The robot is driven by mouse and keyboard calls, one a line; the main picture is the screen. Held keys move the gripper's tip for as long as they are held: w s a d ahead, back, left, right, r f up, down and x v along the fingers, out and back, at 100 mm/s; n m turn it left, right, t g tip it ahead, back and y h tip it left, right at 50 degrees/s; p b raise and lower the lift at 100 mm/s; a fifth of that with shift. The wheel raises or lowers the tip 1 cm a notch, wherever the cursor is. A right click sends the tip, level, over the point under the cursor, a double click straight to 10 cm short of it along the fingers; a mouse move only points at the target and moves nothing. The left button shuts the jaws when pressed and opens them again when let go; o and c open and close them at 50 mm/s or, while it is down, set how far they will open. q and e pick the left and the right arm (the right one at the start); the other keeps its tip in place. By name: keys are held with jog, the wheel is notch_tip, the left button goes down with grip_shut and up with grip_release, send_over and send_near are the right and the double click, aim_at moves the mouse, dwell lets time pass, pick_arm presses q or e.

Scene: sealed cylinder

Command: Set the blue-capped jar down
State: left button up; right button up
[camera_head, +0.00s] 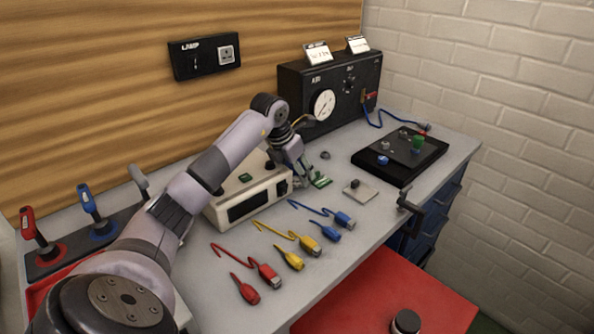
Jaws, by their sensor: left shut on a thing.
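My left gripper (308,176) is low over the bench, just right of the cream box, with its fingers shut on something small. A small green piece (321,181) shows at the fingertips; the rest of what is held is hidden or too small to make out. I cannot pick out a blue-capped jar in the grip. A small blue round thing (383,160) sits on the black board (408,174) at the right of the bench. My right gripper is not in view.
The cream box (250,197) stands left of the gripper, and a small grey plate (361,192) lies to its right. Red, yellow and blue plugs with leads (309,244) lie in front. The black gauge box (330,97) stands behind. Bare bench (352,244) shows near the front edge.

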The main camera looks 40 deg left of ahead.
pick_arm(q)
jog(key=o, duration=1.2)
jog(key=shift+f, duration=0.1)
jog(key=v, duration=1.2)
jog(key=shift+b, duration=0.3)
